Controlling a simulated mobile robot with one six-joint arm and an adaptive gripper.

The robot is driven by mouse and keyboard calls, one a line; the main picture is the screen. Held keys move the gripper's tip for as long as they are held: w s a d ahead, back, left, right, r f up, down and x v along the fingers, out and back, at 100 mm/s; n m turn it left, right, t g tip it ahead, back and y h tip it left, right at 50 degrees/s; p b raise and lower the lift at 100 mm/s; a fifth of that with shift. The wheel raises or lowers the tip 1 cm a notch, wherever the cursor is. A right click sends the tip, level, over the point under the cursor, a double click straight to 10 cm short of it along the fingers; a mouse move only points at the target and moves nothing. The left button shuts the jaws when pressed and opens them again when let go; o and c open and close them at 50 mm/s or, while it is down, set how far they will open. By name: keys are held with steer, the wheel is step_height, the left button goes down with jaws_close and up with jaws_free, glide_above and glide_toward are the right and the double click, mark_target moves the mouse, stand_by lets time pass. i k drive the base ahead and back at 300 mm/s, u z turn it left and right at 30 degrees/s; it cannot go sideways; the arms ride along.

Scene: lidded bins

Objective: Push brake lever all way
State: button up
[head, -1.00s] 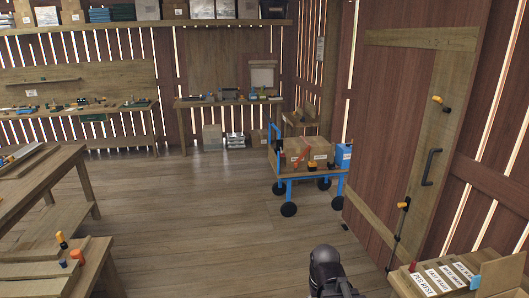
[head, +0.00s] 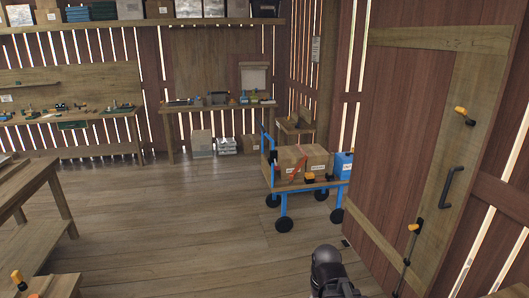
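A blue cart (head: 287,197) stands on the plank floor right of the middle in the head view, with cardboard boxes (head: 303,160) and a blue container (head: 343,165) on its wooden deck. A red lever-like bar (head: 299,169) leans across the front of the boxes. I cannot tell for sure whether it is the brake lever. A small orange and black part (head: 310,178) sits at the deck's near edge. A dark rounded part of my arm shows at the bottom edge, well short of the cart. My gripper's fingers are not in view.
A wooden door (head: 420,130) with orange latches and a black handle (head: 452,187) stands at the right. A wooden workbench (head: 35,195) is at the left. Benches with tools (head: 220,103) line the back wall. The floor (head: 180,225) between the left bench and the cart is clear.

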mark_target(276, 168)
steer(key=z, duration=0.2)
steer(key=i, duration=1.6)
steer(key=z, duration=0.3)
steer(key=i, duration=1.25)
steer(key=z, duration=0.15)
